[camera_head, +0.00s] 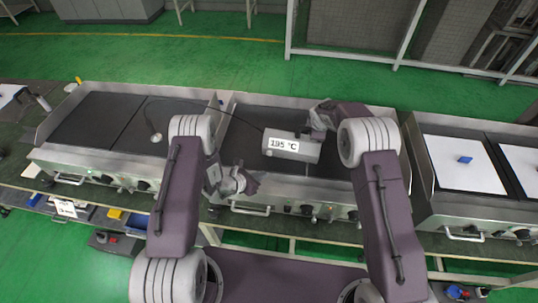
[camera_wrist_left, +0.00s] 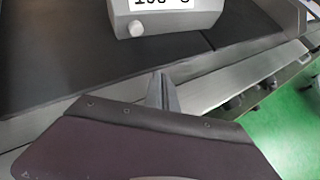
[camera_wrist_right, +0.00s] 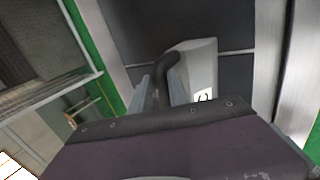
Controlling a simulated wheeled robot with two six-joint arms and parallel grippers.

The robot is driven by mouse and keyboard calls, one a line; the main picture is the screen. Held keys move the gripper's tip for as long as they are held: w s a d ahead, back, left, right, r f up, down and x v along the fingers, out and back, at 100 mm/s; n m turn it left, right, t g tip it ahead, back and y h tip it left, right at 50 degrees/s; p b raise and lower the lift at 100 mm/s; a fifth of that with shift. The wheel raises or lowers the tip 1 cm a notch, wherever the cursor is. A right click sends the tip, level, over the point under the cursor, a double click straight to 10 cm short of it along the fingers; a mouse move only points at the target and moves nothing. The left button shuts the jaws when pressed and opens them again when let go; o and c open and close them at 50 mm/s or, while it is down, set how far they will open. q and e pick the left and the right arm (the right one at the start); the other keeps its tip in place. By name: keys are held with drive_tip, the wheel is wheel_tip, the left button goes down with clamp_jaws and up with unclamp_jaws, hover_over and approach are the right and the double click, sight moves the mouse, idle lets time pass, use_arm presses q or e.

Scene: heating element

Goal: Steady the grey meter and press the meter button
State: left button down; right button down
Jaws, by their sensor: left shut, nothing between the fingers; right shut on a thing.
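The grey meter (camera_head: 305,155) is over the middle griddle, its white display reading 195 °C. It also shows in the left wrist view (camera_wrist_left: 190,22) with its round light button (camera_wrist_left: 137,28) at the lower left of its face, and in the right wrist view (camera_wrist_right: 203,55). My right gripper (camera_head: 319,133) is shut on the meter's dark curved handle (camera_wrist_right: 168,68). My left gripper (camera_head: 252,184) is shut and empty at the griddle's front edge, below and left of the meter. Its fingertips (camera_wrist_left: 160,78) are apart from the button in the left wrist view.
The middle griddle (camera_head: 240,140) lies between a left griddle (camera_head: 95,120) and a right one with white plates (camera_head: 455,165). A thin dark cable runs left from the meter to a round probe (camera_head: 156,137) on the left griddle. Front knobs and handles line the griddles.

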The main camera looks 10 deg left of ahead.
sight(265, 166)
use_arm(q)
drive_tip(key=shift+w+d, duration=0.15)
drive_tip(key=shift+w, duration=1.65)
drive_tip(key=shift+w+d, duration=0.1)
drive_tip(key=shift+w, duration=1.65)
drive_tip(key=shift+w, duration=0.1)
drive_tip(key=shift+w, duration=0.35)
drive_tip(key=shift+w+d, duration=0.1)
drive_tip(key=shift+w, duration=0.5)
drive_tip(key=shift+s, duration=1)
drive_tip(key=shift+s+a, duration=0.15)
drive_tip(key=shift+s, duration=1.15)
drive_tip(key=shift+s+a, duration=0.15)
drive_tip(key=shift+s, duration=1.1)
